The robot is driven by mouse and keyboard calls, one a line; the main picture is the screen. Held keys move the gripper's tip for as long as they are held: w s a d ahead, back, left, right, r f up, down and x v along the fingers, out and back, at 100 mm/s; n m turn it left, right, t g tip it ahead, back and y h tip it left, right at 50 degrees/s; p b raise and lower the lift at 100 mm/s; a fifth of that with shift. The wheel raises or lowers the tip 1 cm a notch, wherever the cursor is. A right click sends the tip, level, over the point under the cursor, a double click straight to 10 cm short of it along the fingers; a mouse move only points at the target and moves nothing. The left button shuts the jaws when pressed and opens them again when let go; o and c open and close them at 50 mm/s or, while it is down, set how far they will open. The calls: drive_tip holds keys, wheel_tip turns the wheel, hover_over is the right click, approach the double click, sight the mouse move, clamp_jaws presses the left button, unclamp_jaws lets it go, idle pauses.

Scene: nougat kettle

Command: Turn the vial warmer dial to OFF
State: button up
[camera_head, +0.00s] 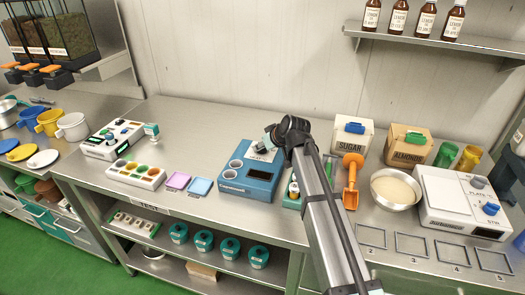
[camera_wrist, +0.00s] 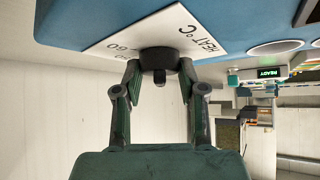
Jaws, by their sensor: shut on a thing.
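The vial warmer is a blue box (camera_head: 235,187) with round wells on its left side and a dark display, standing mid-counter. In the wrist view its blue body (camera_wrist: 95,20) appears upside down across the top. A white plate (camera_wrist: 120,42) on it reads "HEAT °C" and "60". The dark round dial (camera_wrist: 158,60) sits on this plate. My gripper (camera_wrist: 160,82) is shut on the dial, one finger on each side. The OFF mark and the dial's pointer cannot be made out.
A green device (camera_head: 291,199) stands close to the warmer's right, with an orange scoop (camera_head: 351,180) beyond it. Sugar (camera_head: 350,137) and almond (camera_head: 408,144) bins stand at the back right.

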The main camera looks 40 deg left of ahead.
drive_tip(key=shift+w+f+n+g+b, duration=0.1)
drive_tip(key=shift+f+n+g+b, duration=0.05)
drive_tip(key=shift+n+g+b, duration=1)
drive_tip(key=shift+d+n, duration=0.1)
drive_tip(key=shift+n, duration=0.25)
drive_tip(key=o, duration=1.1)
drive_tip(key=v, duration=1.2)
drive_tip(key=shift+d+f, duration=0.1)
